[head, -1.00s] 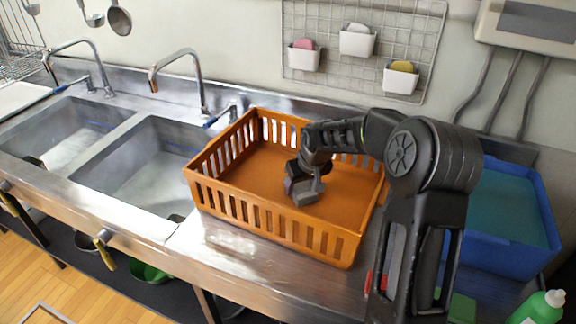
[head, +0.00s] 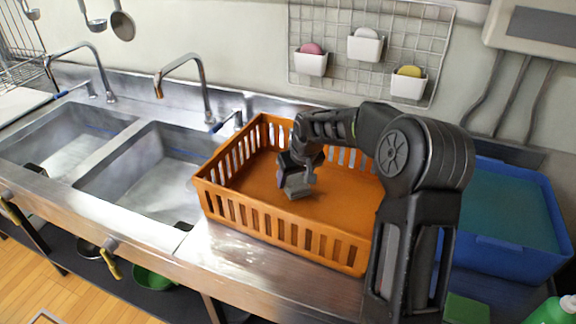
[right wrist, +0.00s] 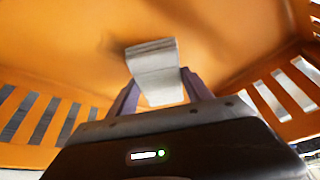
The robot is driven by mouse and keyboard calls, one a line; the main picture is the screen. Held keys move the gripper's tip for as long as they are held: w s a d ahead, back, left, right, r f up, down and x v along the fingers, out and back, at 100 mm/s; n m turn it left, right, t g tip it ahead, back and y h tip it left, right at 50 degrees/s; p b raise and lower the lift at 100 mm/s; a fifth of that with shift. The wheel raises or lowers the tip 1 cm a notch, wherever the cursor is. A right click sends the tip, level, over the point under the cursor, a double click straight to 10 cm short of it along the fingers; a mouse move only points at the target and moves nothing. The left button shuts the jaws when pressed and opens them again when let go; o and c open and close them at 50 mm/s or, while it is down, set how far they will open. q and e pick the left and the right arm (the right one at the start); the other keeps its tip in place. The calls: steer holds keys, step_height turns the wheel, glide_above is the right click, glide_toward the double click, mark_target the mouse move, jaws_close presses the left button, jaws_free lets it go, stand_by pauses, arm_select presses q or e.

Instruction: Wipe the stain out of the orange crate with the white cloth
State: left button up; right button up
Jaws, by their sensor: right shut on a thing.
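The orange crate (head: 281,228) stands on the steel counter right of the sinks, with slotted walls and a flat floor. My right gripper (head: 297,180) reaches down inside it, near the middle of the floor. In the right wrist view my right gripper (right wrist: 158,92) is shut on the folded cloth (right wrist: 154,62), which looks pale grey-white. The cloth is at or close to the crate floor; contact is not clear. A faint darker patch shows on the floor beside the cloth in the wrist view; I cannot tell stain from shadow. My left gripper is out of view.
A blue bin (head: 509,255) stands right of the crate, partly behind my arm. Two sinks (head: 150,170) with taps lie to the left. A wire rack (head: 340,80) with white holders hangs on the wall behind. The crate walls surround the gripper.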

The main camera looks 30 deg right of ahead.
step_height(320, 180, up, 3)
steer(key=shift+w+a+f+p, duration=0.1)
steer(key=shift+w+f+p, duration=0.05)
steer(key=shift+p, duration=0.55)
steer(key=shift+r+p, duration=0.65)
steer(key=shift+r, duration=0.55)
